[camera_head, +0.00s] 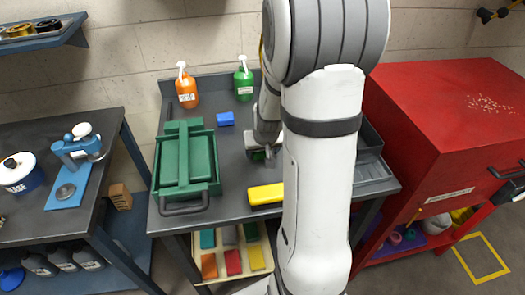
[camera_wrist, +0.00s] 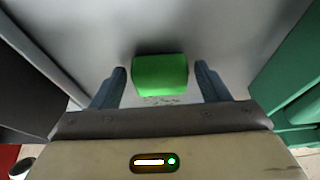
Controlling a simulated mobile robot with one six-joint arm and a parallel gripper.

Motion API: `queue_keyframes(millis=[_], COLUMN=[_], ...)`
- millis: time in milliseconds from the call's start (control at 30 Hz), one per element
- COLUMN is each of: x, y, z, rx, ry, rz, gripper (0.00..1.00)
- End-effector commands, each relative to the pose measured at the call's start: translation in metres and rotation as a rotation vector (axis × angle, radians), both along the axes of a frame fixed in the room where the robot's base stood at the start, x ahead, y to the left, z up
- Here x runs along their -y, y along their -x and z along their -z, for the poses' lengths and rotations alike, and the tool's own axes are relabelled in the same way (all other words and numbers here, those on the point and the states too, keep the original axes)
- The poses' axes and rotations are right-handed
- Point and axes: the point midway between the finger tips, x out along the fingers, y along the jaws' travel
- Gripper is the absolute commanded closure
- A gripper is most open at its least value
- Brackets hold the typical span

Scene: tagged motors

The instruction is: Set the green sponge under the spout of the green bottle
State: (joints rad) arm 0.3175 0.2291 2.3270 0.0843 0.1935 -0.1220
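The green sponge (camera_wrist: 160,75) lies on the grey tabletop in the wrist view, between my gripper's two fingers. My gripper (camera_wrist: 161,84) is open, with a narrow gap showing on each side of the sponge. In the head view my gripper (camera_head: 262,153) is low over the table's middle; my arm hides much of this spot, and only a little green shows there. The green bottle (camera_head: 244,85) stands upright at the table's back edge, with a white pump spout on top. It is behind my gripper and slightly to its left.
A blue block (camera_head: 225,119) lies in front of the bottles. An orange bottle (camera_head: 187,92) stands at the back left. A green toolbox (camera_head: 168,165) fills the table's left side. A yellow block (camera_head: 266,194) lies at the front, and a grey tray (camera_head: 374,178) is at the right.

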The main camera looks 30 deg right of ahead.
Motion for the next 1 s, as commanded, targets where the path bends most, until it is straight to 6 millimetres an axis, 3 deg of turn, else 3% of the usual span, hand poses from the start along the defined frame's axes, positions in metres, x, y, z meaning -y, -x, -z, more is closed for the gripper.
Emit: queue_keyframes(millis=[467, 667, 767, 1000], x=[0.001, 0.001, 0.001, 0.001], y=[0.0, 0.0, -0.001, 0.0], z=[0.0, -0.002, -0.012, -0.059], rx=[0.0, 0.001, 0.004, 0.006], ry=[0.0, 0.001, 0.001, 0.002], rz=[0.001, 0.001, 0.001, 0.002], gripper=[0.71, 0.71, 0.71, 0.71])
